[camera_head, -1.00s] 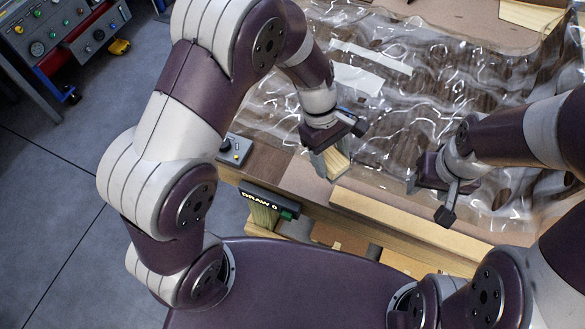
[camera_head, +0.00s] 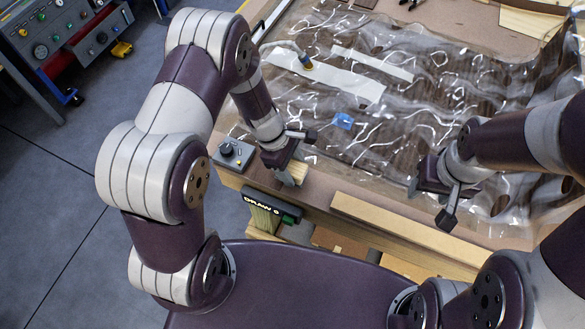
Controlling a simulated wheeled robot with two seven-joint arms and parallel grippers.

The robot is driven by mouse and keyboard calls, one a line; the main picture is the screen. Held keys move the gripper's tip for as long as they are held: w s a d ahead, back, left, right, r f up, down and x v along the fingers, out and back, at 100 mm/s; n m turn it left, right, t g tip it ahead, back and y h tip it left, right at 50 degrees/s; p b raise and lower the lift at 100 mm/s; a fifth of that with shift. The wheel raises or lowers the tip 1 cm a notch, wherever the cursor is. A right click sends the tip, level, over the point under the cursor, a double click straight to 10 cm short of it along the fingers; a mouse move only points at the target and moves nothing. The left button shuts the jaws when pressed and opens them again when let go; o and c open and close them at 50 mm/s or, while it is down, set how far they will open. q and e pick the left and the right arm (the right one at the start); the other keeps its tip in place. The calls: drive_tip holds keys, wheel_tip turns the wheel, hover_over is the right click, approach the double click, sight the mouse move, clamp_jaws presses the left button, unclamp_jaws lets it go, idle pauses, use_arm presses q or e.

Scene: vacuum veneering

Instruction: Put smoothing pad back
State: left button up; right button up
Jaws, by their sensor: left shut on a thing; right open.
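My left gripper (camera_head: 287,178) is shut on a small pale wooden block, which I take for the smoothing pad (camera_head: 299,170). The pad is at the front left of the table (camera_head: 315,195), beside a small grey control box. The fingers hide part of it, and I cannot tell whether it touches the table top. My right gripper (camera_head: 414,186) is open and empty over the front part of the clear, wrinkled vacuum sheet (camera_head: 400,130).
The grey control box (camera_head: 234,155) with a knob stands at the table's front left corner. A "DRAW" label plate (camera_head: 268,205) is on the front edge. A long wooden strip (camera_head: 400,228) lies along the front. A blue patch (camera_head: 343,121) and pale strips (camera_head: 330,77) show on the sheet.

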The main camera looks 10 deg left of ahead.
use_arm(q)
wheel_tip(320, 180, down, 2)
drive_tip(key=shift+f, duration=0.15)
drive_tip(key=o, duration=0.7)
drive_tip(key=shift+f, duration=0.1)
drive_tip(key=shift+c, duration=0.2)
drive_tip(key=o, duration=0.4)
